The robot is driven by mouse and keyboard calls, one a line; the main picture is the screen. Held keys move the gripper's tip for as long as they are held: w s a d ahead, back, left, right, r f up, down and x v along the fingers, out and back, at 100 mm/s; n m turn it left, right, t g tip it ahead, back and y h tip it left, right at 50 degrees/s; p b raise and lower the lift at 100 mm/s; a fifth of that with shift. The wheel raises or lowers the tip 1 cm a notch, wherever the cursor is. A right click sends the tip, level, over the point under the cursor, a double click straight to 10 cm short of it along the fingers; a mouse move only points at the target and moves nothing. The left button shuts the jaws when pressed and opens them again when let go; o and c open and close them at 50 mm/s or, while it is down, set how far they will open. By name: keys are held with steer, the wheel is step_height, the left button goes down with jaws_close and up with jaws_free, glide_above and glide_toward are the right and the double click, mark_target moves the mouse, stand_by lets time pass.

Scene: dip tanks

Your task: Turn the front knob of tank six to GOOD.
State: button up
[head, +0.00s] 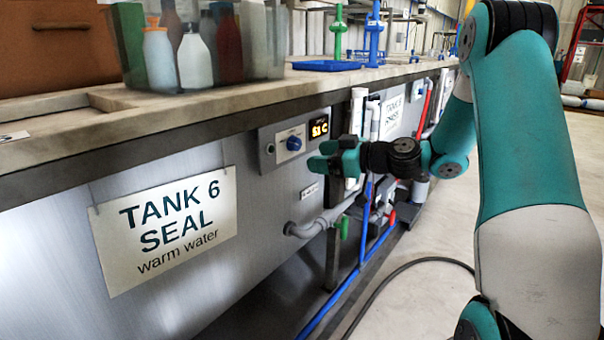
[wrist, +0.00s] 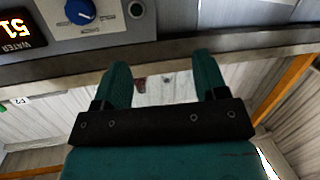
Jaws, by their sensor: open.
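The front knob of tank six (head: 294,143) is blue and sits on a grey control panel (head: 267,139) on the tank's front, left of a lit display (head: 319,128). The knob also shows at the top left of the wrist view (wrist: 80,11), with a pale pointer mark. The words around its dial are too small to read. My gripper (head: 324,155) is in front of the panel, a little right of and below the knob in the head view. Its two teal fingers (wrist: 162,75) are apart with nothing between them, and they do not touch the knob.
A white "TANK 6 SEAL warm water" sign (head: 165,230) hangs left of the panel. A grey pipe (head: 318,225) juts out below, with white pipes (head: 356,120) to the right. A clear bin of bottles (head: 195,45) stands on the ledge. A dark hose (head: 420,262) lies on open floor.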

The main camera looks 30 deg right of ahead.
steer(key=d+f+m+t+h, duration=0.2)
steer(key=d+f+t+h, duration=0.1)
steer(key=d, duration=0.7)
steer(key=p, duration=0.7)
glide_toward(298, 146)
steer(key=p+x, duration=0.1)
steer(key=x, duration=0.7)
steer(key=shift+w, duration=0.35)
steer(key=c, duration=0.9)
